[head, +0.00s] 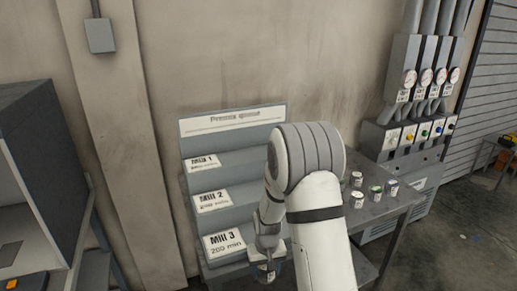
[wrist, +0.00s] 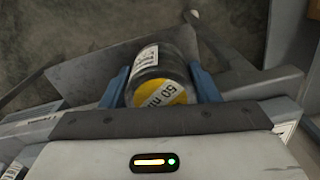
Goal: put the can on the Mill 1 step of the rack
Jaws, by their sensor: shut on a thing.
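The stepped grey rack (head: 232,120) stands against the wall. Its Mill 1 step (head: 243,160) is the top one, with Mill 2 (head: 212,201) below and Mill 3 (head: 223,243) lowest. No can shows on the visible parts of the steps; my arm covers their right side. My gripper (head: 265,270) is low, in front of the Mill 3 step at its right. In the wrist view its blue fingers are shut on the can (wrist: 158,75), one on each side. The can is dark, with a white label and a yellow-and-white end marked "50 min", partly readable.
Several small cans (head: 375,193) stand on the grey table (head: 398,208) right of my arm. A grey cabinet (head: 45,165) stands at left. Gauges and a control panel (head: 408,135) are at the back right.

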